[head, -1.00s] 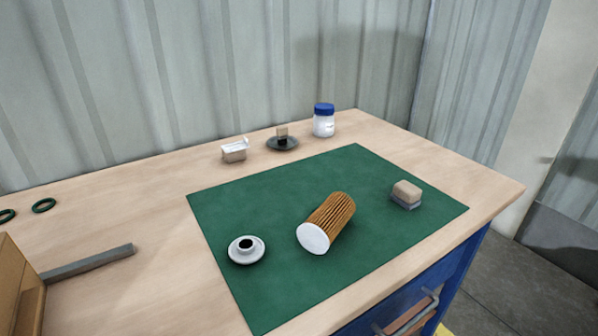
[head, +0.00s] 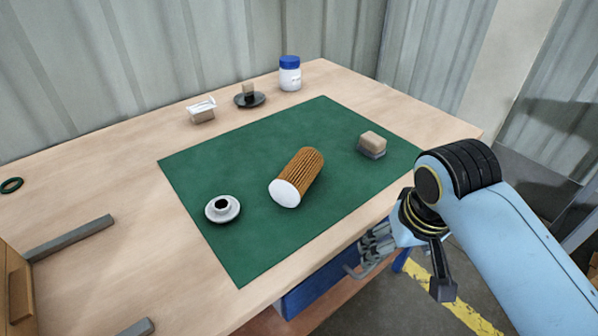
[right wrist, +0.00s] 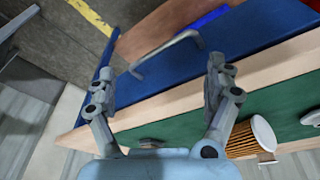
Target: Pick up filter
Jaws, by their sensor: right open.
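The filter (head: 300,177) is a brown pleated cylinder with a white end cap. It lies on its side on the green mat (head: 250,250), with the white end toward the front left. It also shows at the lower right of the right wrist view (right wrist: 243,139). My right gripper (head: 366,256) is beyond the table's front edge, right of and apart from the filter. In the right wrist view its two fingers (right wrist: 160,88) are wide apart with nothing between them. My left gripper is not in view.
A white flanged cap (head: 222,209) and a tan block on a grey base (head: 372,145) sit on the mat. A blue-lidded jar (head: 290,73), a black dish (head: 250,98) and a small box (head: 201,110) stand behind. Grey bars and a wooden box (head: 15,290) are at left.

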